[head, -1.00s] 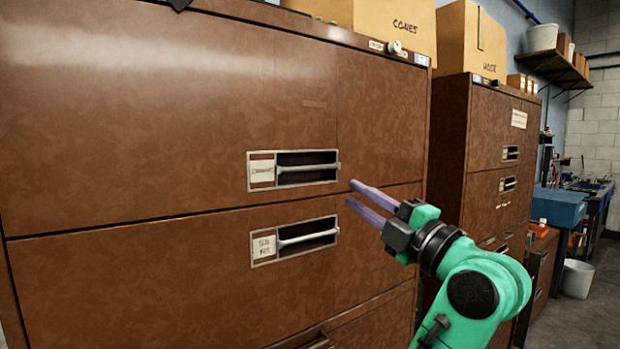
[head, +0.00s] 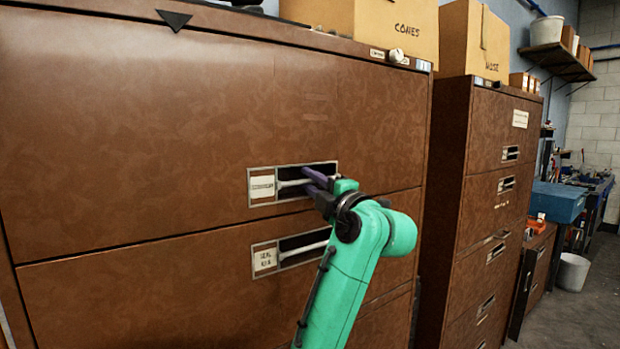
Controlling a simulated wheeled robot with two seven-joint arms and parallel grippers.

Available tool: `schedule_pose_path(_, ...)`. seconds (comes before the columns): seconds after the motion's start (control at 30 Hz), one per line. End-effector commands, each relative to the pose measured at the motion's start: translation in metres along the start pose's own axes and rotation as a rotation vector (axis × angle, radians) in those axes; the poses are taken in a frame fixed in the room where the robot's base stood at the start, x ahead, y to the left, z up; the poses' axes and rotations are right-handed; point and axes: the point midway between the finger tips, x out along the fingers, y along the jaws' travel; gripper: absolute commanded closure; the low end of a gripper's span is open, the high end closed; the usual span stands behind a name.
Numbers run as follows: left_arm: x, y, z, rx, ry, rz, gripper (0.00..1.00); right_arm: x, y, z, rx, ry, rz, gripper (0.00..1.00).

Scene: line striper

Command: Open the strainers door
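The upper drawer front (head: 130,120) of the large brown cabinet is closed. Its label (head: 262,187) is too small to read surely as strainers. Its pale bar handle (head: 291,184) sits in a recessed metal frame. My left gripper (head: 307,179) is at the right part of this handle, its purple fingers reaching into the recess, one above and one below the bar. The fingers look apart, and I cannot see them press on the bar. They hide the handle's right end. My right gripper is not in view.
Below is another closed drawer with a seal kits label (head: 265,259) and its own handle (head: 305,248). A cones box (head: 390,30) stands on the cabinet. A second brown cabinet (head: 450,180) stands to the right. Open floor (head: 585,310) lies at the far right.

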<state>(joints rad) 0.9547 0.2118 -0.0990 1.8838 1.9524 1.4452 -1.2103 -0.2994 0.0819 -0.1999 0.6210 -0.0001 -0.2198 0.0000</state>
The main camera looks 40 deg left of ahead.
Motion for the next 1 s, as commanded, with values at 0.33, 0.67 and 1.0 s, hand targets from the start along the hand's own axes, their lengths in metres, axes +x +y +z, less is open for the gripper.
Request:
schedule_pose_path(0.33, -0.0007, -0.0005, 0.0002, 0.001, 0.0, -0.001, 1.0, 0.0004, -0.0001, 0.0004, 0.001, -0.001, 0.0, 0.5)
schedule_pose_path(0.67, -0.0008, -0.0007, 0.0002, 0.001, 0.0, -0.001, 1.0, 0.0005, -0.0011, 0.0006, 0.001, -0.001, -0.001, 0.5)
schedule_pose_path(1.0, -0.0008, -0.001, 0.0002, 0.001, 0.001, -0.002, 1.0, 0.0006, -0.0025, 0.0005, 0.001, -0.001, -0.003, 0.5)
